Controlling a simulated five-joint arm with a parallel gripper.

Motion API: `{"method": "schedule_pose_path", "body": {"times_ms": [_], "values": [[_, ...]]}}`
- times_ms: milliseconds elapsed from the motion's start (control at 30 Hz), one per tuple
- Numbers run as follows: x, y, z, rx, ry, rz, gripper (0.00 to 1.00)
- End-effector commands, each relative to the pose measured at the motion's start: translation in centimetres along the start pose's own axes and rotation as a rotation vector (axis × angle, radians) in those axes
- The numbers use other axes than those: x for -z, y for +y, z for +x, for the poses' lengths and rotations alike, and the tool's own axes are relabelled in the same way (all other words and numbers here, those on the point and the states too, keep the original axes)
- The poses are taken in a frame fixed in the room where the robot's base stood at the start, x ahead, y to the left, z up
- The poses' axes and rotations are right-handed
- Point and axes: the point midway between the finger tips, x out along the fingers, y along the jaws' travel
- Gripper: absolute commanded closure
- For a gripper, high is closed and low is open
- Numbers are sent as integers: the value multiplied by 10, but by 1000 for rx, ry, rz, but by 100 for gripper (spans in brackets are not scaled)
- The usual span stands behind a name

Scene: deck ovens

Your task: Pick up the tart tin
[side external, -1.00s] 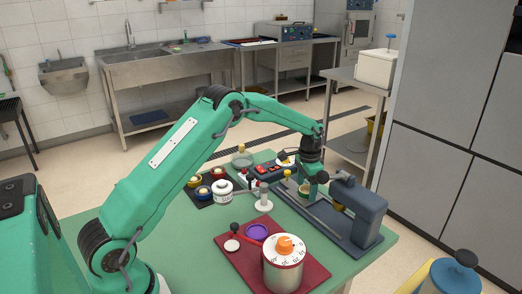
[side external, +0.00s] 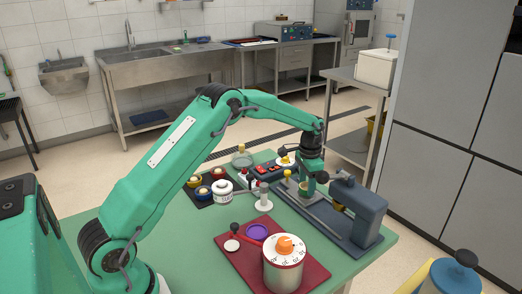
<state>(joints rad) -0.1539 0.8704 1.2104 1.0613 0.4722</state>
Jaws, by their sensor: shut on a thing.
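My gripper (side external: 311,182) points down at the right of the green table, beside the grey-blue machine. It is shut on a small round green piece with a yellowish inside (side external: 304,188), which I take to be the tart tin. The fingers partly hide it, and it is too small to tell whether its underside touches the machine's base.
The grey-blue machine (side external: 359,208) stands close right of my gripper. A white stand (side external: 264,201), a black box with red buttons (side external: 270,170) and a dark tray with small pots (side external: 204,200) lie left. A dial timer (side external: 284,266) stands on a red board (side external: 240,262) in front.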

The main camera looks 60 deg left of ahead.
Motion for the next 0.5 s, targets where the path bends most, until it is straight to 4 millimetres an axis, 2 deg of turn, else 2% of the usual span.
{"method": "schedule_pose_path", "body": {"times_ms": [500], "values": [[1, 0, -74, 1, 2, 0, 77]]}}
